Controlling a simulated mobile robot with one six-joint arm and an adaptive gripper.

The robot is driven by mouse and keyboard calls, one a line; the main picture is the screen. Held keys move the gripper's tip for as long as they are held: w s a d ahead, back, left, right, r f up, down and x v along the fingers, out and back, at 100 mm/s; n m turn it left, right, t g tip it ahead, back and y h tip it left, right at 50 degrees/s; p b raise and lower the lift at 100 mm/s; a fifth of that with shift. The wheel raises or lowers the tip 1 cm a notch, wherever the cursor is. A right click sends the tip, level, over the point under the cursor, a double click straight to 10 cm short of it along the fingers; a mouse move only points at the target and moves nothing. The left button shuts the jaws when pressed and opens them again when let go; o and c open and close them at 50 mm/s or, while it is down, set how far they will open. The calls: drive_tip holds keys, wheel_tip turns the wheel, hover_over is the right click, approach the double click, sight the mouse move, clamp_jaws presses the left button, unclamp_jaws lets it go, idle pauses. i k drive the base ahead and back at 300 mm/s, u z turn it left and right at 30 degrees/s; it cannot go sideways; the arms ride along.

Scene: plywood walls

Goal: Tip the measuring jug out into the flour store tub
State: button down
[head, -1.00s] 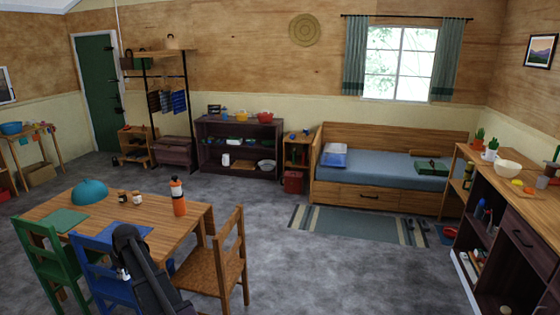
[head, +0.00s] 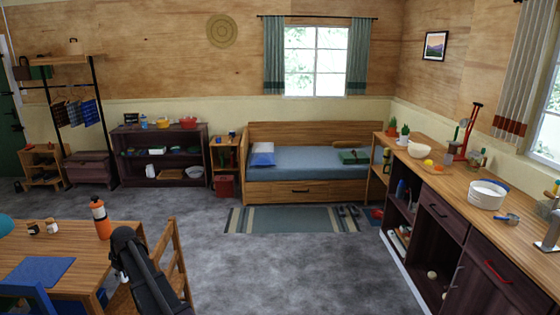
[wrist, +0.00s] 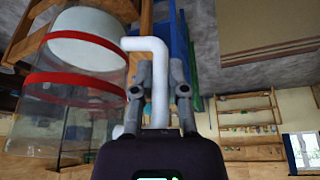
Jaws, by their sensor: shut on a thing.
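My gripper (wrist: 163,78) is shut on the white handle (wrist: 159,62) of the measuring jug. The jug (wrist: 75,86) is clear with red bands, at the left of the wrist view, which shows the room upside down. White contents (wrist: 82,48) show at one end of it. In the head view my arm hides my gripper, and I cannot make out the jug. A white round tub (head: 487,196) with white inside and a blue edge behind it stands on the right-hand counter; it looks like the flour store tub. My gripper is far from it.
The wooden counter (head: 458,184) runs along the right wall. A small blue-and-metal scoop (head: 507,219) lies before the tub; a red stand (head: 468,135) is behind it. The table (head: 65,262) with an orange bottle (head: 100,218) and chairs are at left. Grey floor between is clear.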

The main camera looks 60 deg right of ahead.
sight(485, 195)
drive_tip(key=z, duration=0.95)
drive_tip(key=k, duration=0.15)
drive_tip(key=z, duration=2.2)
drive_tip(key=i, duration=0.5)
